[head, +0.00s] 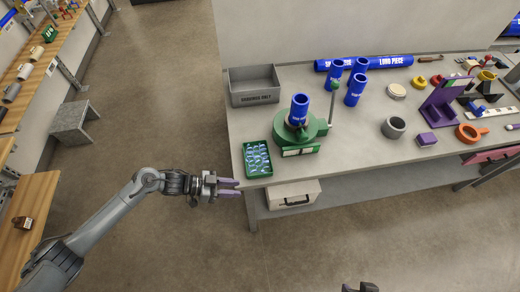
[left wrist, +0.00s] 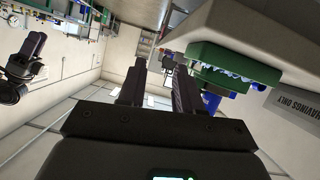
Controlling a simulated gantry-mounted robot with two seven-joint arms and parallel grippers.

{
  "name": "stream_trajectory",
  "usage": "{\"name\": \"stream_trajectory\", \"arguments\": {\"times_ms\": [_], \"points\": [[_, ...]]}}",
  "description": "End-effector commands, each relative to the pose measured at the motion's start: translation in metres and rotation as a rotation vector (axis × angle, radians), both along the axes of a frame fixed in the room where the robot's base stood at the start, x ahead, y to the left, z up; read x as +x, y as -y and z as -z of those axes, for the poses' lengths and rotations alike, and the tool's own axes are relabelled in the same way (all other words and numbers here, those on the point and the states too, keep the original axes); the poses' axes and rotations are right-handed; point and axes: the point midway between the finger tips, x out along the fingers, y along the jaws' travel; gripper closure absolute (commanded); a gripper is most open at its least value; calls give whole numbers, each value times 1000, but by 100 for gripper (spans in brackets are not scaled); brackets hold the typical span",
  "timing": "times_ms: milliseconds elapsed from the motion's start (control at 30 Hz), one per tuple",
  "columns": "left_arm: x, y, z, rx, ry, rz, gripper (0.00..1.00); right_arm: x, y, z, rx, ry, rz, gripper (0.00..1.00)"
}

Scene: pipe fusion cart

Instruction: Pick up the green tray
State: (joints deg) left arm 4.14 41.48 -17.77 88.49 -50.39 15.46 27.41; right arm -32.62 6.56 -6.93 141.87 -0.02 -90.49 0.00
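The green tray (head: 247,172) lies at the front left corner of the grey bench, with several clear and bluish small pieces in it. My left gripper (head: 239,188) is open and empty, just off the bench edge, in front and left of the tray and apart from it. In the left wrist view its two fingers (left wrist: 156,88) stand apart with nothing between them. The tray (left wrist: 232,62) shows there to the right of the fingers. Only dark tips of my right gripper (head: 360,287) show at the bottom edge of the head view.
A green fixture (head: 290,135) holding a blue cylinder (head: 299,108) stands right of the tray. A grey bin (head: 254,97) is behind it. A drawer box (head: 293,195) hangs under the bench front. Blue cylinders (head: 355,90) stand farther back.

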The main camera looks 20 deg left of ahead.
Motion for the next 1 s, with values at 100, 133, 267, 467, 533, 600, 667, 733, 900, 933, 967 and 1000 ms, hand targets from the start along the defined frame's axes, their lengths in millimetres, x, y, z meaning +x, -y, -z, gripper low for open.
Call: {"name": "stream_trajectory", "arguments": {"times_ms": [100,133,267,467,533,600,667,733,900,933,967,1000], "points": [[29,-22,4,49,62,-5,66,0,0,30,0,-1,0,57],[34,-25,1,56,74,-6,66,-1,0,33,0,-2,0,57],[49,-28,-7,67,111,-8,66,-6,1,43,-4,-15,-2,57],[65,-9,-5,64,124,-10,66,-7,3,44,-11,-16,-6,57],[69,-1,-1,65,123,-11,66,-6,3,43,-11,-12,-6,57],[73,5,2,65,123,-11,66,-4,3,42,-11,-8,-5,57],[75,9,5,66,123,-11,66,-4,3,42,-10,-7,-5,57],[76,13,6,66,123,-11,66,-4,3,42,-10,-7,-5,57],[80,19,10,66,123,-11,66,-4,2,42,-6,-6,-3,57],[81,22,11,66,122,-11,66,-4,2,42,-5,-6,-3,57],[83,25,13,65,121,-11,66,-4,1,43,-5,-6,-2,57],[85,30,14,65,121,-10,66,-4,1,43,-4,-7,-1,57]]}}
